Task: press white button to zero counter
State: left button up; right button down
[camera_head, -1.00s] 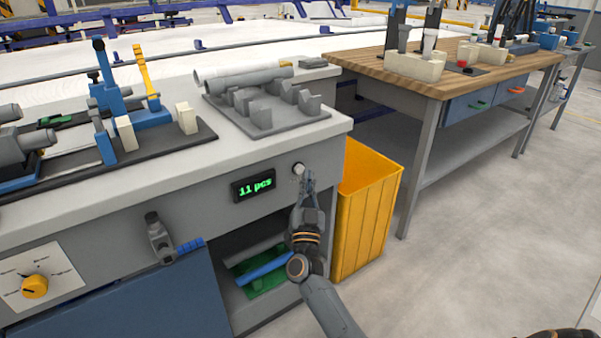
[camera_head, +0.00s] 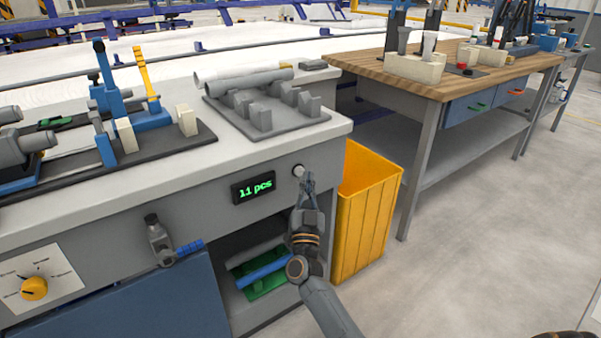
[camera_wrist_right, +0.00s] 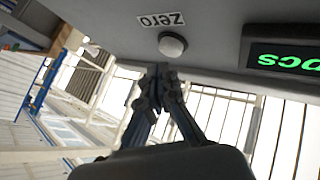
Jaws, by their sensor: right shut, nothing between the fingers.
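In the right wrist view the round button (camera_wrist_right: 172,45) shows beside a "zero" label (camera_wrist_right: 161,19), with part of the display (camera_wrist_right: 285,60) at the right. My right gripper (camera_head: 308,178) is shut and empty, its fingertips just below the button in the head view. In the right wrist view the fingertips (camera_wrist_right: 160,70) also lie close to the button, and a small gap shows between them. My left gripper is not in view.
A yellow bin (camera_head: 366,215) stands right beside the bench, close to my right arm. A grey pipe rack (camera_head: 265,112) with pipes sits on the bench top. An open shelf with blue and green items is below. A wooden-topped table (camera_head: 385,66) stands to the right.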

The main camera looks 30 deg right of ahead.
dwell(0.5)
jog(key=shift+w, duration=0.4)
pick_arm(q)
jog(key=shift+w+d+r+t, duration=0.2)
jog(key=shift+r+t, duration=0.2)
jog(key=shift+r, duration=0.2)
pick_arm(e)
jog(key=shift+w, duration=0.45)
dwell(0.3)
jog(key=shift+s, duration=0.1)
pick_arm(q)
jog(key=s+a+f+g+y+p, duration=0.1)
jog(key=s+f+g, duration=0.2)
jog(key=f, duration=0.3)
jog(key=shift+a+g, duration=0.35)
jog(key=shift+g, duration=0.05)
pick_arm(e)
jog(key=shift+s, duration=0.75)
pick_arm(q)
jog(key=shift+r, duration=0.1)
pick_arm(e)
jog(key=shift+s, duration=0.1)
